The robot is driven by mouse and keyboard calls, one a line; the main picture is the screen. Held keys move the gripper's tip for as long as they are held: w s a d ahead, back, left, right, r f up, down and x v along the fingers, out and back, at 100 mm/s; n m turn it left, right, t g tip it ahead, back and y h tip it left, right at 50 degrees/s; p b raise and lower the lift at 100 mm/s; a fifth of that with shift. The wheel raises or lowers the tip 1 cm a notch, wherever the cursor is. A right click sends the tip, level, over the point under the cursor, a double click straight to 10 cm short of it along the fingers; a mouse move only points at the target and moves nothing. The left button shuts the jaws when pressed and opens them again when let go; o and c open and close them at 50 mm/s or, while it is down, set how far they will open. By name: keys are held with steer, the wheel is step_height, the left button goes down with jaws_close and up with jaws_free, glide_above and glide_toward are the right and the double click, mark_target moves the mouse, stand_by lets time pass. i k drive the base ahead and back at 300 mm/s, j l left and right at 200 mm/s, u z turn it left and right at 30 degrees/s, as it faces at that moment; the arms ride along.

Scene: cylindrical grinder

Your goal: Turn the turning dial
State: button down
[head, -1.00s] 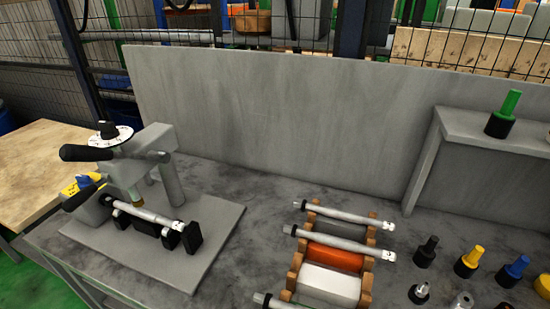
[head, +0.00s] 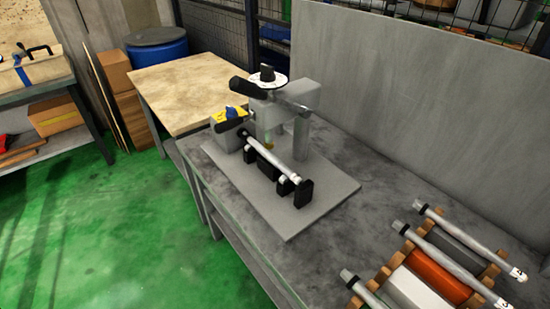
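The turning dial (head: 267,76) is a white disc with dark marks and a black knob on top. It sits on top of the grey grinder (head: 302,97), at the upper middle of the head view. Black handles (head: 249,89) stick out below the dial. A silver shaft (head: 268,158) lies across black supports on the grinder's grey base plate (head: 328,190). My gripper is not in view, so whether it is open or shut does not show.
The grinder stands on a grey workbench (head: 365,235) with a tall grey back panel (head: 430,110). A wooden rack (head: 383,275) with shafts and coloured blocks stands at the lower right. A wood-topped table (head: 190,88) adjoins the left. Green floor (head: 110,220) is clear at the lower left.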

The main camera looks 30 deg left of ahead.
mark_target(231, 112)
steer(key=u, duration=1.25)
steer(key=i+j+z, duration=0.15)
steer(key=i, duration=0.35)
steer(key=i+j+z, duration=0.1)
steer(key=i, duration=0.4)
steer(key=i+j+z, duration=0.15)
steer(key=i, duration=0.35)
steer(key=j, duration=0.35)
steer(key=k+j+z, duration=0.1)
steer(key=j, duration=0.3)
steer(key=k+j+z, duration=0.1)
steer(key=j, duration=0.25)
steer(key=k+j, duration=0.1)
steer(key=j, duration=0.25)
